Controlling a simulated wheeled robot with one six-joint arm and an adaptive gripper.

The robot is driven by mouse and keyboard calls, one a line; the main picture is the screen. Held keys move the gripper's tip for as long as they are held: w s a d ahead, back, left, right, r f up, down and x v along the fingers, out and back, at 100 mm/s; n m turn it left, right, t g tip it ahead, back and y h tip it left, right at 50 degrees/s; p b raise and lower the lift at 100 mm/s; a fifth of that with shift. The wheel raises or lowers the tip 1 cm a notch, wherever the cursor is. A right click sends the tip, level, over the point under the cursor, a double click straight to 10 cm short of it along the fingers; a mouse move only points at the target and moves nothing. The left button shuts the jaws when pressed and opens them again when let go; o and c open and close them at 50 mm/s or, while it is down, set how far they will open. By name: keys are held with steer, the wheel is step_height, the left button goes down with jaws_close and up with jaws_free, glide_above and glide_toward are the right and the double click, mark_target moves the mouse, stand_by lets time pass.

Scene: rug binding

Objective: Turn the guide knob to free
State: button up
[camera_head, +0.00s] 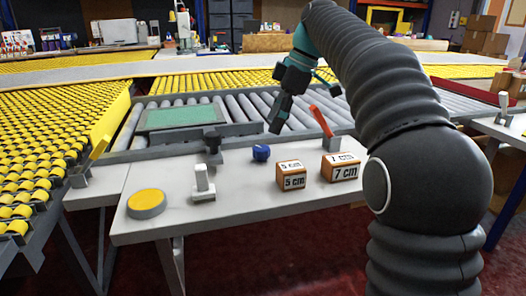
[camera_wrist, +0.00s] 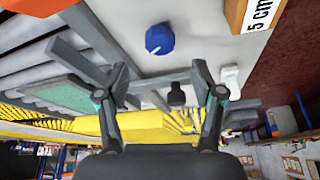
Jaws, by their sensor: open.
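The blue knob (camera_head: 261,152) sits on the grey worktop, left of the block marked 5 cm. In the wrist view the blue knob (camera_wrist: 159,39) is seen from above with a pale pointer mark on its face; no label that I can read stands beside it. My gripper (camera_head: 275,127) hangs above and slightly right of the knob in the head view, apart from it. In the wrist view my gripper (camera_wrist: 161,76) has its two fingers spread with nothing between them touching, and the knob lies beyond the fingertips.
Wooden blocks marked 5 cm (camera_head: 291,176) and 7 cm (camera_head: 341,168) stand right of the knob, with a red lever (camera_head: 321,121) behind. A black-topped post (camera_head: 213,143), a white switch (camera_head: 203,184) and a yellow button (camera_head: 146,203) stand left. A green mat (camera_head: 182,117) lies on rollers behind.

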mark_target(263, 148)
steer(key=b+x, duration=0.1)
steer(key=x, duration=0.6)
steer(key=shift+a+f, duration=0.1)
steer(key=shift+f, duration=0.25)
steer(key=c, duration=1.1)
steer(key=shift+c, duration=0.2)
